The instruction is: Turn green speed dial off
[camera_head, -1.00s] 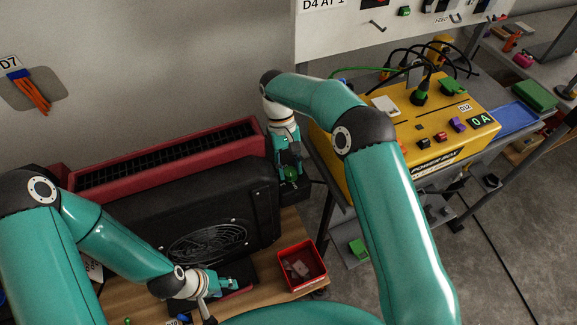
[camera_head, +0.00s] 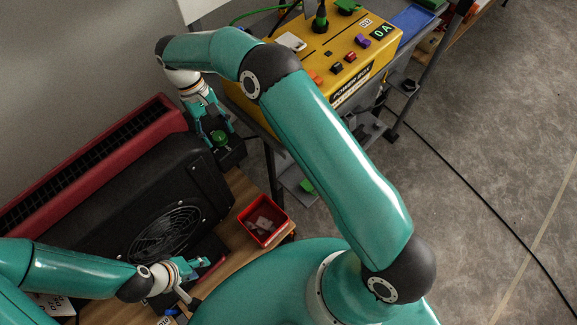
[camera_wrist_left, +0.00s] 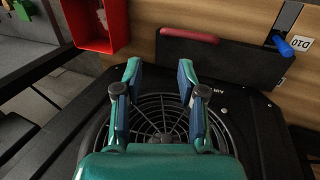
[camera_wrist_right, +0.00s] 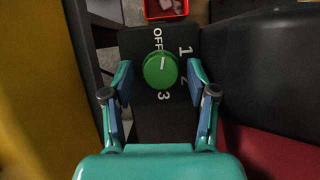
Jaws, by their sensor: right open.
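The green speed dial (camera_wrist_right: 160,71) sits on a black panel (camera_wrist_right: 165,122) marked OFF, 1, 2 and 3. Its white pointer mark points up in the right wrist view, toward the OFF label. The dial also shows in the head view (camera_head: 219,138). My right gripper (camera_wrist_right: 160,73) is open, with one finger on each side of the dial; I cannot tell whether they touch it. In the head view my right gripper (camera_head: 216,131) points down over the dial. My left gripper (camera_wrist_left: 160,70) is open and empty above the black fan unit's round grille (camera_wrist_left: 158,112).
A red bin (camera_head: 263,221) stands on the wooden bench right of the fan unit. The yellow power box (camera_head: 325,68) stands on a grey table beyond my right arm.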

